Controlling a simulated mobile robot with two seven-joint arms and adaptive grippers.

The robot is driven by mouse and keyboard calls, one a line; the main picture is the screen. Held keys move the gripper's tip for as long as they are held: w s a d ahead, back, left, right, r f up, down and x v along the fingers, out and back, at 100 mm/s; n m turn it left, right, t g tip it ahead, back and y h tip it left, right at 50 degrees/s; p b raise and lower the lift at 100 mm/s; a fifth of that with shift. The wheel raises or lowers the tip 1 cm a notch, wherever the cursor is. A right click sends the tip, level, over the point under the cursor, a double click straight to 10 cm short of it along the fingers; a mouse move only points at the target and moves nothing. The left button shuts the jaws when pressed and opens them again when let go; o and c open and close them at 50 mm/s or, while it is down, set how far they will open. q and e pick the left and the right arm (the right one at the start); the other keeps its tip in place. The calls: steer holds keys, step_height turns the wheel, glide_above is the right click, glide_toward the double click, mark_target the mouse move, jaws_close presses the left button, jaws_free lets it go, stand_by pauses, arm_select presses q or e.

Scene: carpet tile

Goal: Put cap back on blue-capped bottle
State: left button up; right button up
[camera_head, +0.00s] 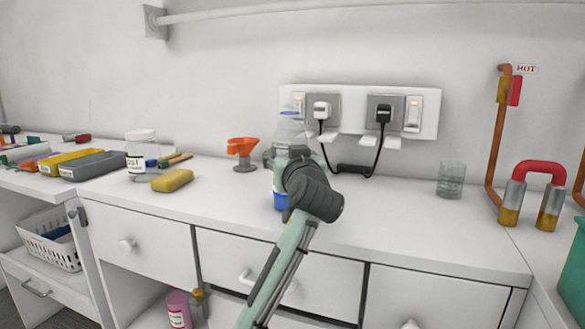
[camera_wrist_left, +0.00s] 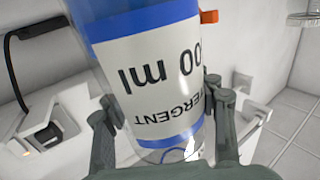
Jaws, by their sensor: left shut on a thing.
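A clear bottle with a white and blue label stands upright at the counter, partly hidden behind my left gripper in the head view. Its narrow neck (camera_head: 290,128) shows above the gripper, with a thin blue ring near the top. A blue patch (camera_head: 280,201) shows below the gripper; whether it is the bottle's lower band or a loose cap I cannot tell. My left gripper (camera_head: 284,158) is shut around the bottle's body. The left wrist view shows the detergent label (camera_wrist_left: 155,82) between the fingers. My right gripper is not in view.
An orange funnel-like thing (camera_head: 242,148) stands left of the bottle, with a yellow sponge (camera_head: 172,181) and white-lidded jar (camera_head: 141,153) farther left. Plugged sockets (camera_head: 360,112) are behind. A glass (camera_head: 451,180) stands right; the counter between is clear. Copper pipes (camera_head: 493,150) rise at the right.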

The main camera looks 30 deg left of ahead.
mark_target(283, 133)
arm_select(q)
steer(key=shift+c, duration=0.4)
steer(key=shift+r, duration=0.45)
steer(key=r, duration=0.2)
steer(key=s+r, duration=0.1)
steer(key=shift+a+r, duration=0.2)
steer(key=shift+r, duration=0.2)
steer(key=shift+c, duration=0.2)
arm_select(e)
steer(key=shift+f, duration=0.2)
arm_select(q)
steer(key=s+a+r, duration=0.4)
steer(key=s+r, duration=0.2)
steer(key=s, duration=0.4)
steer(key=shift+r, duration=0.15)
steer(key=shift+w, duration=0.1)
steer(key=o, duration=0.7)
jaws_close()
